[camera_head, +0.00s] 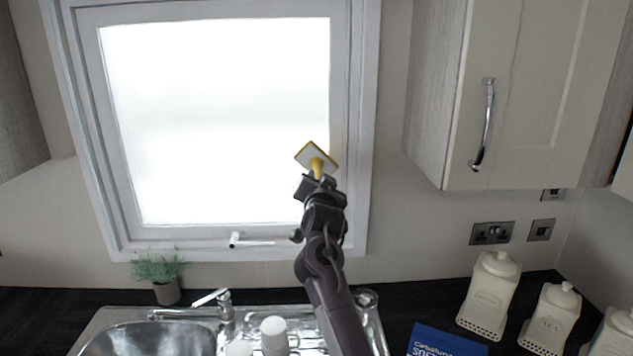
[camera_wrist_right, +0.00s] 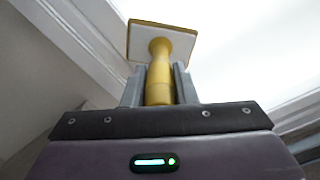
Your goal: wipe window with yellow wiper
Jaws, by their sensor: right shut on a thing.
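The yellow wiper (camera_head: 317,159) has a flat, square, pale head with a yellow edge and a yellow handle. My right gripper (camera_head: 318,181) is shut on the handle. In the right wrist view the wiper (camera_wrist_right: 160,46) stands up between the two fingers of the gripper (camera_wrist_right: 159,85), its head beyond the fingertips. The window (camera_head: 215,120) is a bright white pane in a white frame. In the head view the wiper head overlaps the pane's lower right part; I cannot tell whether it touches the glass. My left gripper is not in view.
Below the window are a sink (camera_head: 150,340) with a tap (camera_head: 224,302) and a potted plant (camera_head: 166,290). A white window handle (camera_head: 236,240) sticks out at the lower frame. A wall cupboard (camera_head: 540,90) hangs to the right, above white canisters (camera_head: 490,292) and a blue book (camera_head: 445,342).

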